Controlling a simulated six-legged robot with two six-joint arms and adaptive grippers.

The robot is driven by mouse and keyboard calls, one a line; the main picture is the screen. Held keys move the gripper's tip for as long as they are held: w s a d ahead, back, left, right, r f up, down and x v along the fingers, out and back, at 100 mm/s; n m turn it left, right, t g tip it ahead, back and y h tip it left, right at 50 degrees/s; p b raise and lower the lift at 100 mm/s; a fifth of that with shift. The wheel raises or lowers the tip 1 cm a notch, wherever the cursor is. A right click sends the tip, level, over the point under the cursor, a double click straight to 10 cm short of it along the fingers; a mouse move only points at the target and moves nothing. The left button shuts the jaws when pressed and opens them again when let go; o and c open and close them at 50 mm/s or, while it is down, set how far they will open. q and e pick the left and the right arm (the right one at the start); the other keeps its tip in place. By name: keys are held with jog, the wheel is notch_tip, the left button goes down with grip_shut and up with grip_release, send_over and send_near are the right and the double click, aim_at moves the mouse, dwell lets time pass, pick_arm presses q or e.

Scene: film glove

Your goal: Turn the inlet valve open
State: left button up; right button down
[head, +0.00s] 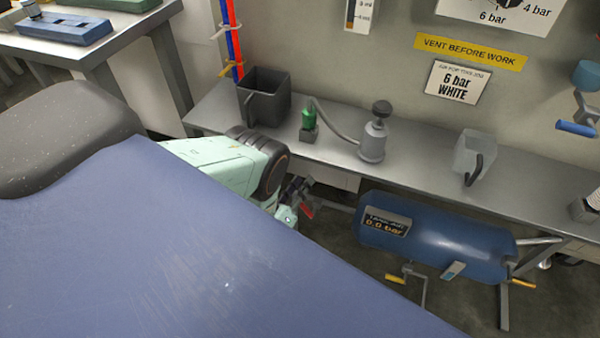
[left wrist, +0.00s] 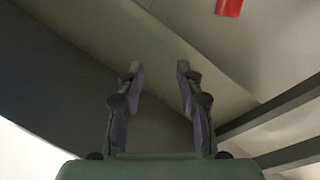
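My left gripper (head: 298,190) shows small and partly hidden by my own arm, beside the left end of the blue tank. In the left wrist view its two dark fingers (left wrist: 158,72) stand apart with nothing between them. A red piece (head: 307,208), perhaps a valve handle, is close by the gripper; a red piece (left wrist: 228,6) also shows at the top of the left wrist view, clear of the fingers. The blue tank (head: 445,237) has a display reading 0.0 bar. Which part is the inlet valve I cannot tell for sure. My right gripper is out of view.
Yellow levers (head: 396,279) sit under the tank and at its right end (head: 522,283). The grey bench (head: 415,175) above carries a dark bin (head: 264,95), a green-topped fitting (head: 308,118), a grey pump-like device (head: 374,138) and a clear jug (head: 474,155). Floor shows below the tank.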

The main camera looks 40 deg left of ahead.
pick_arm(q)
jog(key=shift+r, duration=0.85)
jog(key=shift+c, duration=0.2)
